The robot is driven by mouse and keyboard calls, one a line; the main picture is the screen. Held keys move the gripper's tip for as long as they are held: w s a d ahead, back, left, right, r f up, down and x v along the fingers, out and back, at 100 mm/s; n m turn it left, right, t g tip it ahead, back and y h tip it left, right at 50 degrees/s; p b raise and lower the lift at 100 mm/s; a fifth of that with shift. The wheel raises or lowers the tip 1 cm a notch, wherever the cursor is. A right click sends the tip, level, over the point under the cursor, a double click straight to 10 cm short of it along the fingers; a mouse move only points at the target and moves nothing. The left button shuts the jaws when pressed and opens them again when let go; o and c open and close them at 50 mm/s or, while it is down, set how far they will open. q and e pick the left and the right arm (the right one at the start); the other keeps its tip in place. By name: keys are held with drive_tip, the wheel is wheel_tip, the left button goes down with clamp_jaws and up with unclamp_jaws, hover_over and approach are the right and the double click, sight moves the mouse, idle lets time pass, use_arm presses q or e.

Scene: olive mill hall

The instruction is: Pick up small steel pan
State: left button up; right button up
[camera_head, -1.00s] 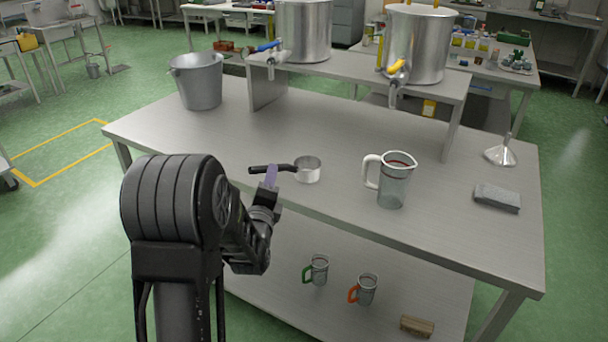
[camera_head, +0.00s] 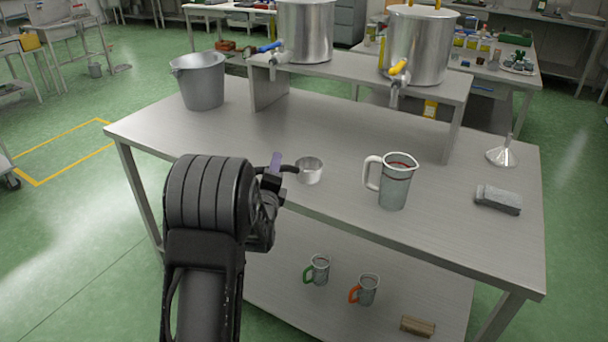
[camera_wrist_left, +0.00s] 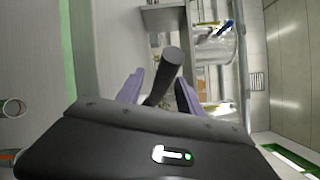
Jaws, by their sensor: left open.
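The small steel pan (camera_head: 311,173) sits upright on the steel table, its dark handle pointing left toward my left gripper (camera_head: 275,166). In the left wrist view the dark pan handle (camera_wrist_left: 169,72) stands between the two purple fingers of my left gripper (camera_wrist_left: 158,92). The fingers are open, with a gap visible beside the handle. In the head view my gripper hides the handle's far end. The pan's cup cannot be made out in the left wrist view. My right gripper is not in view.
On the table (camera_head: 340,135) are a clear jug (camera_head: 395,186) right of the pan, a grey bucket (camera_head: 201,82), a funnel (camera_head: 502,155) and a grey block (camera_head: 498,199). A raised shelf (camera_head: 420,83) with steel tanks stands behind. Mugs and a brush are on the lower shelf.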

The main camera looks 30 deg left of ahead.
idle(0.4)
use_arm(q)
clamp_jaws()
idle(1.3)
